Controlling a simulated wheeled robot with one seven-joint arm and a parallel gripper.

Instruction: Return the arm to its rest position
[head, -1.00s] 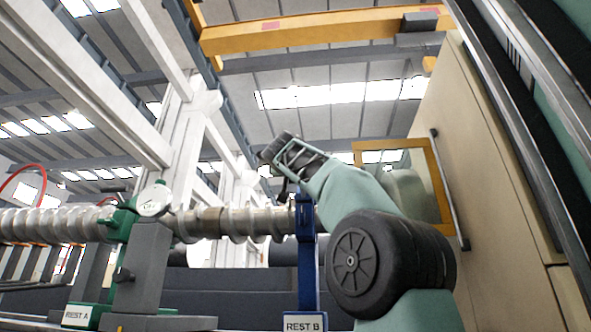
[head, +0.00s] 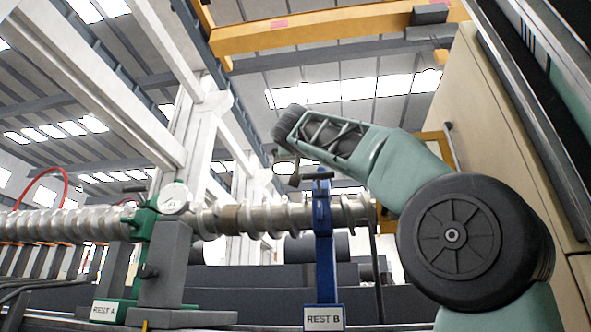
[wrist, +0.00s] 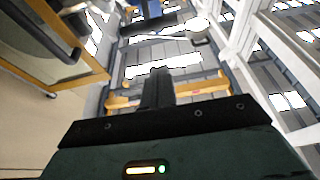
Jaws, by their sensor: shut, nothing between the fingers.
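My teal arm (head: 411,167) rises at the right of the head view, bent over from a large black joint. Its far end points up and left, above the screw shaft. In the wrist view my gripper (wrist: 160,88) shows as a dark, narrow pair of fingers, shut and empty. It is seen against the roof and yellow crane beams, apart from any object. In the head view the fingers themselves cannot be clearly made out near the arm's dark end.
A long metal screw (head: 268,219) lies across green rest A (head: 146,225) and blue rest B (head: 323,240), left of my arm and partly behind it. A beige cabinet (head: 490,120) stands close on the right. Open space lies above the screw.

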